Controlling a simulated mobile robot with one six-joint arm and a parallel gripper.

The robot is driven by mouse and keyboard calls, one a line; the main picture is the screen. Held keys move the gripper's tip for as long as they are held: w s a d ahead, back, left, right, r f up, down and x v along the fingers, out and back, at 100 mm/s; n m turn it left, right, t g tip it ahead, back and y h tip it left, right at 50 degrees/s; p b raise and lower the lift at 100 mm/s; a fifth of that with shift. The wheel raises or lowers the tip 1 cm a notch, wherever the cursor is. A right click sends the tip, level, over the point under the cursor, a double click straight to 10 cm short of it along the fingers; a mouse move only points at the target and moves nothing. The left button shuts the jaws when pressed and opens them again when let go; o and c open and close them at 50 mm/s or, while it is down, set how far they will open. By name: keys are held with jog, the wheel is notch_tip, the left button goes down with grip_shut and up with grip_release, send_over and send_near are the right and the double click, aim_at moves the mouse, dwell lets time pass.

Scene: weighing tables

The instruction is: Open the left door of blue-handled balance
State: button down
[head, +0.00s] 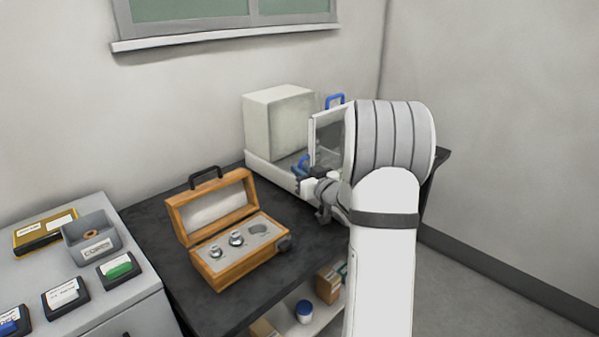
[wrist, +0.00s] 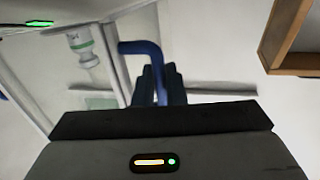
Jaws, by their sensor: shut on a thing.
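The balance (head: 279,118) is a pale box with glass panels on the dark table's far end. It has a blue handle (head: 301,163) low on its near side and another blue handle (head: 335,100) at its top right. My gripper (head: 309,180) is at the lower blue handle, partly hidden by my arm. In the wrist view my gripper (wrist: 159,85) has its dark fingers shut on the bent blue handle (wrist: 140,47). The handle is beside a pale upright frame edge. How far the door stands open I cannot tell.
An open wooden weight box (head: 236,264) with metal weights stands on the dark table (head: 160,245), left of my arm. A grey cabinet (head: 70,262) at left carries a grey bin and several small cases. Walls stand behind and right of the balance.

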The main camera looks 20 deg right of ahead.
jog(key=w, duration=0.1)
jog(key=w+a, duration=0.1)
jog(key=w, duration=0.1)
jog(key=w+b, duration=0.1)
jog(key=shift+w+a, duration=0.35)
jog(key=shift+a, duration=0.05)
jog(key=c, duration=1.6)
grip_release()
jog(key=shift+c, duration=0.2)
jog(key=s+d, duration=0.1)
jog(key=s, duration=0.6)
jog(key=shift+s+b, duration=0.35)
jog(key=shift+d, duration=0.1)
jog(key=shift+c, duration=0.4)
